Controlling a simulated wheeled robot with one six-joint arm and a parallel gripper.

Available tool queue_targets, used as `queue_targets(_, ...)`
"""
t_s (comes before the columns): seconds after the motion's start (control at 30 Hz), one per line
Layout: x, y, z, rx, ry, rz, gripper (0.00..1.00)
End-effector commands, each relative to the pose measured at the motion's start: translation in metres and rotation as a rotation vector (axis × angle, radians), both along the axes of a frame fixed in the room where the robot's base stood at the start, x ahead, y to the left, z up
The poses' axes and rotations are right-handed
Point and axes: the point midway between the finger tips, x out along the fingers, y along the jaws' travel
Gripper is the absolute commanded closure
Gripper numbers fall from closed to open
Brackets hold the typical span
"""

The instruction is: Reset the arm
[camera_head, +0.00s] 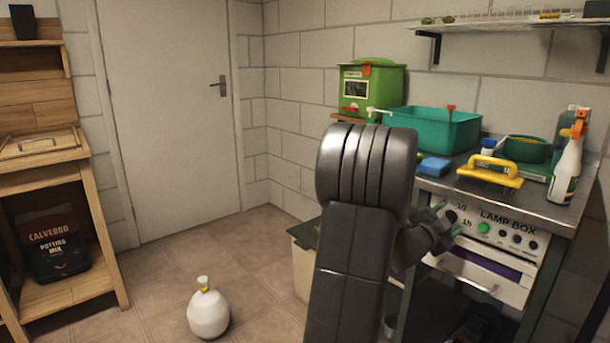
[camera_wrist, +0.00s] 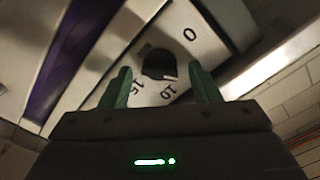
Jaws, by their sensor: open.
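My gripper (camera_head: 450,222) is in front of the left end of the lamp box panel (camera_head: 515,228), close to its black dial (camera_head: 451,216). In the wrist view my gripper (camera_wrist: 162,84) shows two green fingers spread apart, with the dark dial (camera_wrist: 158,64) seen between and beyond them. The fingers look empty; I cannot tell whether they touch the dial. Numbers 0, 10 and 15 are printed around the dial. My arm covers part of the counter's left side in the head view.
On the counter are a teal tub (camera_head: 432,130), a yellow-handled tool (camera_head: 490,171), a blue sponge (camera_head: 434,166), a green bowl (camera_head: 526,149) and a spray bottle (camera_head: 567,170). A white tied bag (camera_head: 208,313) stands on the floor. A wooden bench (camera_head: 40,180) is at left; floor between is clear.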

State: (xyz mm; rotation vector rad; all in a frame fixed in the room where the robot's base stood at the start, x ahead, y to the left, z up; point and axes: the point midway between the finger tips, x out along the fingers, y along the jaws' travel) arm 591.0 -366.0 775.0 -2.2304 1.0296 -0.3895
Motion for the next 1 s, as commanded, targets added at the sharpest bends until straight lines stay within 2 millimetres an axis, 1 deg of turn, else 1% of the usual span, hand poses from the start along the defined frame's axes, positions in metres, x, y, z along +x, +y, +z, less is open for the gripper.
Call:
queue_targets(0.03, 0.001, 0.000, 0.004, -0.029, 0.038, 0.001, 0.44)
queue_targets(0.77, 0.002, 0.003, 0.005, -0.476, 0.560, 0.003, 0.44)
queue_targets(0.8, -0.004, 0.011, 0.002, -0.474, 0.556, 0.004, 0.44)
queue_targets(1.0, -0.030, 0.041, 0.001, -0.472, 0.553, 0.004, 0.44)
